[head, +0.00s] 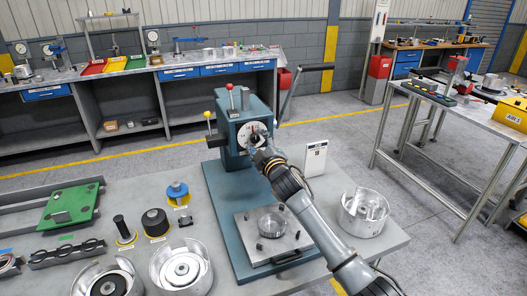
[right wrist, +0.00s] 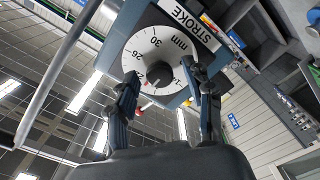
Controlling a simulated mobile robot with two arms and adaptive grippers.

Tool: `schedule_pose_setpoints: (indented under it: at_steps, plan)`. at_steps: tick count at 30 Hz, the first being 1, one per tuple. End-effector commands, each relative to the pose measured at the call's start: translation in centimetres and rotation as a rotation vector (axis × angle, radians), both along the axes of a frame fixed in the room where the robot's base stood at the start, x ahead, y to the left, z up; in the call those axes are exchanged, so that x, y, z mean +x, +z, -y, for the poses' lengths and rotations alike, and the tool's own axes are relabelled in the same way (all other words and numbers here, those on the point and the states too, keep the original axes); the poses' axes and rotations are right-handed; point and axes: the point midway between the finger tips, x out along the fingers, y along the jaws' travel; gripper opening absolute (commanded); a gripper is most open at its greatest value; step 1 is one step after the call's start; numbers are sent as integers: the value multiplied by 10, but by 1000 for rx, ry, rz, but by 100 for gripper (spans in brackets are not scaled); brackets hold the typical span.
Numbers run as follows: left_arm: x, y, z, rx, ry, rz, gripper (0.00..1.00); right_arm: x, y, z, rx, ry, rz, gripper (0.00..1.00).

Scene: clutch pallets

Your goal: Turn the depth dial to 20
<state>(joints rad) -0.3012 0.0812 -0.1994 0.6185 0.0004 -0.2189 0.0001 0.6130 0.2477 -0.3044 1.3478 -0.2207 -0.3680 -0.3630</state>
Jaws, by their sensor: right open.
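My right gripper (right wrist: 160,72) is open, with one finger on each side of the knob; contact cannot be told. In the head view the dial (head: 246,132) is on the machine's front (head: 228,112), and my right gripper (head: 260,142) is in front of it. My left gripper is out of view.
A white card (head: 314,158) stands right of the machine. A lever (head: 292,92) rises behind the dial's right side. Metal cups (head: 363,212) and black tooling (head: 155,222) stand on the bench.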

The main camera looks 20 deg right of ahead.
Motion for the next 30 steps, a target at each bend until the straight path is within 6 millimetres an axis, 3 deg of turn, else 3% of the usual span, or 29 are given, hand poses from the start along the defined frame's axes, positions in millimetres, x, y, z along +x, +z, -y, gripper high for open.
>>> schedule_pose_setpoints:
  at_steps: [18, 24, 30]
  plan:
    - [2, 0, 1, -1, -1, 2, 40, -99, -1, 4, 0, 0, -1, 52]
    - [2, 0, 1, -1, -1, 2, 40, -113, -1, 4, 0, -1, -2, 52]
    - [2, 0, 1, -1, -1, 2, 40, -115, 0, 4, 0, -1, -1, 52]
